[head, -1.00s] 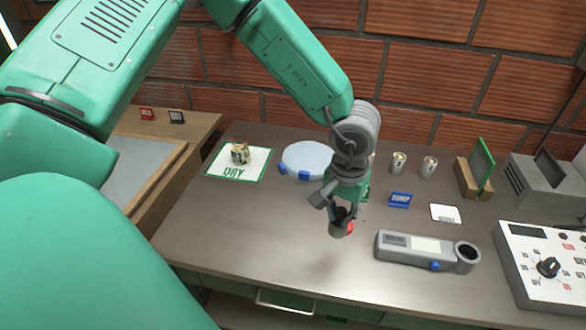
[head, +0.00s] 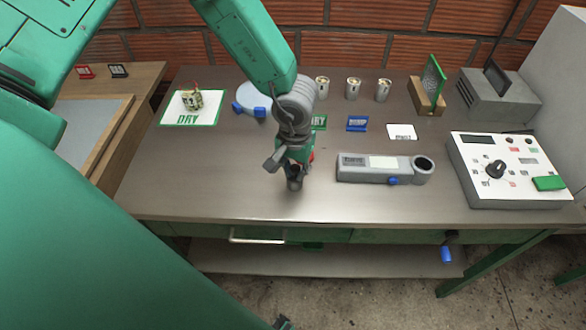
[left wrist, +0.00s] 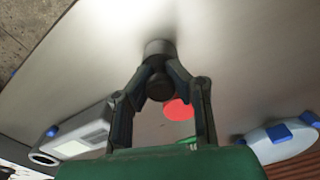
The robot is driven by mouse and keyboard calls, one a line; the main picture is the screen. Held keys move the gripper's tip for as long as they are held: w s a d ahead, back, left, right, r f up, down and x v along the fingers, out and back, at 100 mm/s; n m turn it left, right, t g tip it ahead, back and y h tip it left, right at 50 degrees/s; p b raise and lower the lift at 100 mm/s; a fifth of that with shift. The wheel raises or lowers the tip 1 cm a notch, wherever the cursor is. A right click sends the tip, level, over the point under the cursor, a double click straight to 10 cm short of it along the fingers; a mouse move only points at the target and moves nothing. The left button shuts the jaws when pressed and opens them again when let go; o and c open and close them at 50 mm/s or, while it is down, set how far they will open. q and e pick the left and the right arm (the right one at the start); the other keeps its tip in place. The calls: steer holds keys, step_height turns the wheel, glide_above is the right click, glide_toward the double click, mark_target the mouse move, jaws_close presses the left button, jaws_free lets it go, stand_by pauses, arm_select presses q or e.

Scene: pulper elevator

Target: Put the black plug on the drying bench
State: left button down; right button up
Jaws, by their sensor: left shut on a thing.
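My left gripper (head: 295,183) is over the main table, left of the grey meter. In the left wrist view its two fingers (left wrist: 160,78) are shut on a dark, rounded piece, which I take to be the black plug (left wrist: 160,88). A grey cylindrical part shows at the fingertips. The fingers hide much of it in the head view. The wooden bench (head: 140,85) at the far left, with a grey inset panel, seems to be the drying bench. It carries a small red sign (head: 86,71) and a black sign (head: 119,70).
A DRY mat (head: 176,121) bears a small item. A round blue-white scale (head: 254,97), several metal cups, a blue sign (head: 357,123), the meter (head: 365,170) and a control box (head: 500,190) stand on the table. A red disc (left wrist: 178,109) lies behind the fingers. The table's front is clear.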

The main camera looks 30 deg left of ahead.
mark_target(297, 168)
arm_select(q)
steer(key=shift+d, duration=0.45)
steer(key=c, duration=1.9)
jaws_free()
steer(key=shift+f, duration=0.1)
steer(key=shift+c, duration=0.2)
steer(key=o, duration=0.4)
steer(key=shift+a, duration=0.3)
steer(key=shift+a+f, duration=0.25)
steer(key=shift+a, duration=0.65)
steer(key=shift+d+r, duration=0.15)
steer(key=shift+d, duration=0.05)
steer(key=r, duration=0.2)
steer(key=d+r, duration=0.1)
steer(key=r, duration=0.3)
steer(key=shift+d+r+p, duration=0.25)
steer(key=shift+d+p, duration=0.05)
steer(key=shift+p, duration=0.05)
steer(key=r, duration=0.2)
steer(key=a+r, duration=0.1)
steer(key=r, duration=0.2)
steer(key=shift+s+a+r+p, duration=0.1)
steer(key=shift+a+p, duration=0.05)
steer(key=shift+p, duration=0.15)
steer(key=shift+r, duration=0.35)
arm_select(e)
steer(key=shift+a+r, duration=0.15)
steer(key=shift+r, duration=0.6)
